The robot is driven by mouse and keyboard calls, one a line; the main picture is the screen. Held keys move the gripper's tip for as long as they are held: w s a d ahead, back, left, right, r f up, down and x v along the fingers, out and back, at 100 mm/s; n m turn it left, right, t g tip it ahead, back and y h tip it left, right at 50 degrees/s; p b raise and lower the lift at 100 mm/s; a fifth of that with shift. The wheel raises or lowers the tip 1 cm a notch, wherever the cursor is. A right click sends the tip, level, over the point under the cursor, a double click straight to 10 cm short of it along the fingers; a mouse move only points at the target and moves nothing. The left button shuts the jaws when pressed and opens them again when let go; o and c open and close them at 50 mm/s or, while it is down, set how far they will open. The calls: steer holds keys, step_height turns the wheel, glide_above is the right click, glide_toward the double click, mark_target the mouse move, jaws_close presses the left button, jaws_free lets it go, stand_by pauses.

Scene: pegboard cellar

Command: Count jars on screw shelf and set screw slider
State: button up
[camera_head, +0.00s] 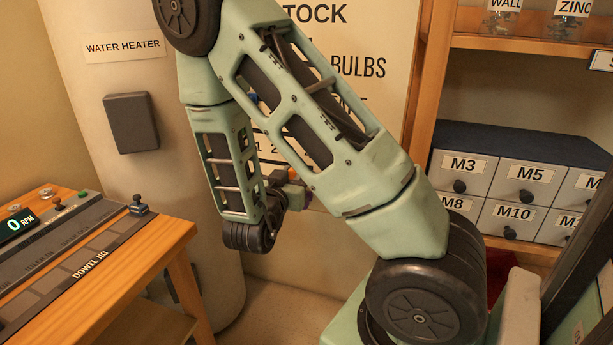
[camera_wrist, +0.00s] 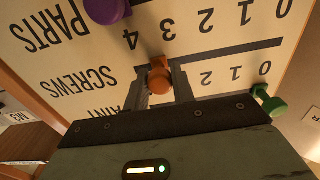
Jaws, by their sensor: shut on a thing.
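The stock board (camera_head: 355,70) stands upright behind my arm. In the wrist view it is upside down, with rows PARTS, SCREWS and part of PAINT. My gripper (camera_wrist: 163,88) is shut on the orange slider knob (camera_wrist: 159,76) of the SCREWS row, which stands at about the 3. The knob also shows in the head view (camera_head: 292,173). Two glass jars, labelled WALL (camera_head: 502,20) and ZINC (camera_head: 570,25), stand on the upper wooden shelf (camera_head: 530,47) at right. The top and right of that shelf are cut off by the frame.
A purple knob (camera_wrist: 106,10) and a green knob (camera_wrist: 269,101) sit on neighbouring rows. A drawer cabinet (camera_head: 517,170) marked M3, M5, M8 and M10 stands below the jars. A wooden bench (camera_head: 180,235) with a control panel is at left, before the water heater (camera_head: 95,75).

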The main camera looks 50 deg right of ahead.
steer(key=shift+s+d, duration=0.15)
steer(key=shift+s, duration=0.3)
steer(key=shift+r+p, duration=0.1)
steer(key=shift+p, duration=0.5)
steer(key=shift+s+d+p, duration=0.25)
steer(key=shift+s+p, duration=0.3)
steer(key=shift+p, duration=1.8)
steer(key=o, duration=1.6)
steer(key=shift+o, duration=0.2)
steer(key=shift+a, duration=0.3)
steer(key=v, duration=0.9)
